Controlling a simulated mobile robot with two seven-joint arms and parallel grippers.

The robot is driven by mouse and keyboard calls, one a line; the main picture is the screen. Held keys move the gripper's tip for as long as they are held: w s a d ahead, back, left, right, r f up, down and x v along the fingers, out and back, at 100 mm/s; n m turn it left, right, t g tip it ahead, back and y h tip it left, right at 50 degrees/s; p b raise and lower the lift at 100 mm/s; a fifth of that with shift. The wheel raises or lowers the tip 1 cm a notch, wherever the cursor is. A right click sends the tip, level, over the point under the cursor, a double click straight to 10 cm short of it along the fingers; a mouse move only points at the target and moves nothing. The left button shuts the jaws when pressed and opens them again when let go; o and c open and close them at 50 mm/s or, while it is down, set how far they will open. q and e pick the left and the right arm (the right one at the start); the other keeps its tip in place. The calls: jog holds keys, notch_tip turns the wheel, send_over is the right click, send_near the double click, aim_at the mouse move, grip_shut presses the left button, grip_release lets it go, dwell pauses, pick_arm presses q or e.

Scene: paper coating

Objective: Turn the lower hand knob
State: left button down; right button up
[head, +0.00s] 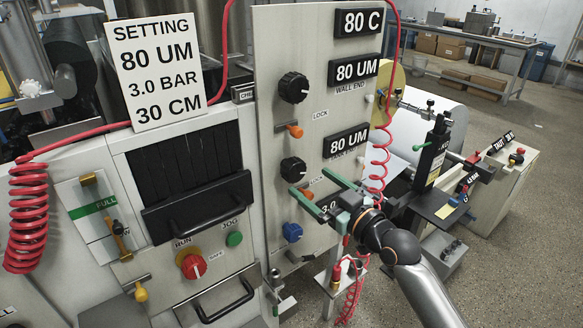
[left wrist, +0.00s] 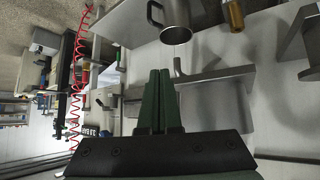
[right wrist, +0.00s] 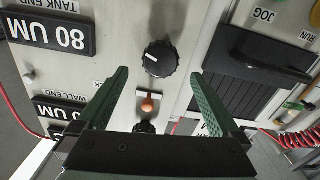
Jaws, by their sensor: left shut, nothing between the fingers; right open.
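The lower hand knob (head: 293,170) is a round black knob on the upright grey panel, below a similar upper knob (head: 293,87). The lower knob also shows in the right wrist view (right wrist: 160,58), upside down, with a white mark on its face. My right gripper (head: 311,185) is open and empty, its green fingers in front of the panel just below the lower knob. In the right wrist view the knob lies between and beyond the fingertips (right wrist: 160,77), apart from them. My left gripper (left wrist: 158,72) is shut and empty, seen only in its wrist view.
Orange lock levers (head: 295,130) sit by the knobs, and a blue knob (head: 292,232) is below. The display beside the lower knob (head: 346,141) reads 80 UM; a setting sign (head: 155,70) also gives 80 UM. A coiled red hose (head: 379,160) hangs near the gripper.

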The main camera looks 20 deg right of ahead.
aim_at(298, 173)
jog(key=x, duration=0.8)
jog(key=shift+s+f, duration=0.1)
jog(key=shift+c, duration=0.4)
jog(key=c, duration=1.3)
jog(key=shift+o, duration=0.2)
jog(key=shift+p, duration=0.4)
jog(key=m+p, duration=0.1)
jog(key=m, duration=0.2)
jog(key=shift+m+p, duration=0.3)
jog(key=shift+m, duration=0.1)
jog(key=shift+m+p, duration=0.65)
jog(key=shift+m, duration=1.25)
